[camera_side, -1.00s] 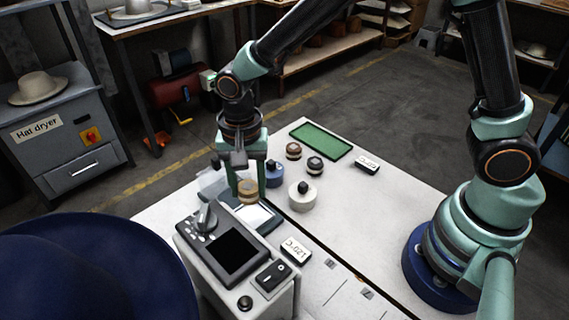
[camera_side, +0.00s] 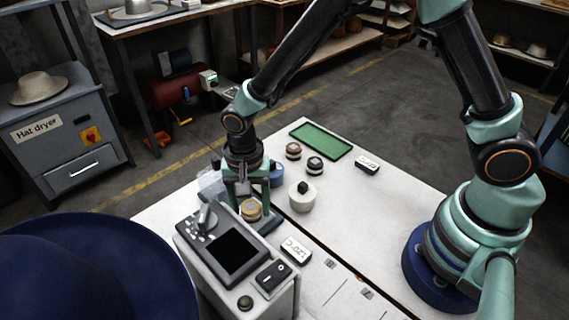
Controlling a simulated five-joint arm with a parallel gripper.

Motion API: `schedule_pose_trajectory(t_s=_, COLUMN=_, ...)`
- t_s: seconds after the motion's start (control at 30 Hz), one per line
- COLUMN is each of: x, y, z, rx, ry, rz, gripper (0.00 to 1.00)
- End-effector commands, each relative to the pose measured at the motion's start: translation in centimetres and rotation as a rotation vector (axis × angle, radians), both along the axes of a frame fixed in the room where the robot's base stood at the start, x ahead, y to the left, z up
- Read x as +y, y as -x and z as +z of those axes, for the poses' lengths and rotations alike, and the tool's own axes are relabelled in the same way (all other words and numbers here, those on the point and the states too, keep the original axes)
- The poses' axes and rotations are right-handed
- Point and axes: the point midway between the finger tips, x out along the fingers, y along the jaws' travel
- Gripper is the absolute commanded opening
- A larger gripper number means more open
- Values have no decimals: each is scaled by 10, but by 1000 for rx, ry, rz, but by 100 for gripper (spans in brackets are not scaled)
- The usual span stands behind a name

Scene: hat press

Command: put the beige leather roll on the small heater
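The beige leather roll (camera_side: 251,211) is a short tan cylinder, upright between the fingers of my gripper (camera_side: 249,204). The fingers lie along its left and right sides and look closed on it. The roll is low over the small heater's plate (camera_side: 266,223), directly behind the control box. Its underside is hidden, so I cannot tell whether it touches the plate. My gripper points straight down.
The control box (camera_side: 232,252) with its dark screen stands in front, with a 120°C label (camera_side: 296,250) beside it.

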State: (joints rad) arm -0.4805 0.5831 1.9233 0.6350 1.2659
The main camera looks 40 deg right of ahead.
Motion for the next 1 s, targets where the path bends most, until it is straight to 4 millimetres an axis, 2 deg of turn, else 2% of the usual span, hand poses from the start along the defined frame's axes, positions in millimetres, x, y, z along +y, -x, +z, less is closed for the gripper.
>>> schedule_pose_trajectory(t_s=0.23, x=0, y=0, z=1, rx=-1, ry=-1, rz=0, gripper=80)
schedule_pose_trajectory(t_s=0.37, x=0, y=-1, z=12, rx=-3, ry=-1, rz=0, gripper=80)
schedule_pose_trajectory(t_s=0.8, x=0, y=-1, z=95, rx=-4, ry=-2, rz=0, gripper=80)
schedule_pose_trajectory(t_s=1.0, x=0, y=0, z=118, rx=-2, ry=-1, rz=0, gripper=80)
